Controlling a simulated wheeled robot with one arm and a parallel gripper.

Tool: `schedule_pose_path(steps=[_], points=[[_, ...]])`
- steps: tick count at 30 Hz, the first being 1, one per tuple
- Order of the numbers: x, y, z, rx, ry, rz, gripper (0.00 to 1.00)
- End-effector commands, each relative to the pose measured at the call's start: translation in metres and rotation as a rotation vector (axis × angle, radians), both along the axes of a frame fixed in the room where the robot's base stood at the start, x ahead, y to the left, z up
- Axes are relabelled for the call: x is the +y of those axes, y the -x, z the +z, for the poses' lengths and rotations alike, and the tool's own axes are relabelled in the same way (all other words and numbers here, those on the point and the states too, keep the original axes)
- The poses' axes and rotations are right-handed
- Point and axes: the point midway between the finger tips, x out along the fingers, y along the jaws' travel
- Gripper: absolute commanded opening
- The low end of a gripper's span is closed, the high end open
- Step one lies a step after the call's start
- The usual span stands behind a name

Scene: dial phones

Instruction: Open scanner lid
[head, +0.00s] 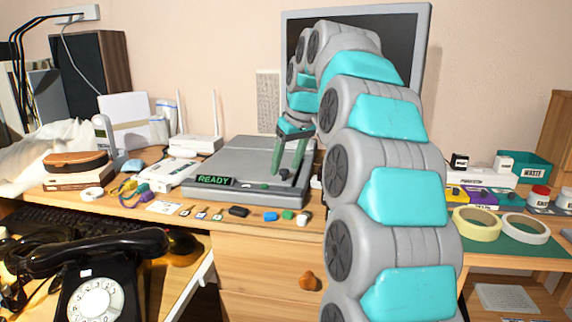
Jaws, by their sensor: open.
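The scanner (222,164) is a flat grey box on the wooden desk, left of my arm. Its front edge carries a small display (214,180) with green "READY" lettering. The lid lies flat and looks closed. My gripper (280,173) points down over the right part of the scanner, with its greenish fingers apart. A small dark knob or handle (285,174) shows by the fingertips near the lid's front right. I cannot tell whether the fingers touch it. My arm hides the area right of the scanner.
Several small coloured items line the desk's front edge, including a blue one (271,216). A white router (196,144) stands behind the scanner and a monitor (407,60) behind my arm. A black dial phone (92,275) is at lower left. Tape rolls (477,222) lie at right.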

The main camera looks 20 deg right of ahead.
Motion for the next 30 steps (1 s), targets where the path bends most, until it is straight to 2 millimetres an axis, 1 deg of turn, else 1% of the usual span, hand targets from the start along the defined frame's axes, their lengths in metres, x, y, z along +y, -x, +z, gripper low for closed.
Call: schedule_pose_path(steps=[4,12,13,27,29,30], points=[[0.0007,-0.0019,-0.0066,0.002,-0.001,0.0,0.62],[0.0006,-0.0026,-0.0072,0.0,0.0,0.0,0.62],[0.0006,-0.0026,-0.0071,0.0,0.0,0.0,0.61],[0.0008,-0.0025,-0.0069,-0.001,0.0,0.0,0.08],[0.0008,-0.0025,-0.0068,-0.001,0.0,0.0,0.01],[0.0008,-0.0025,-0.0068,-0.001,0.0,0.0,0.0]])
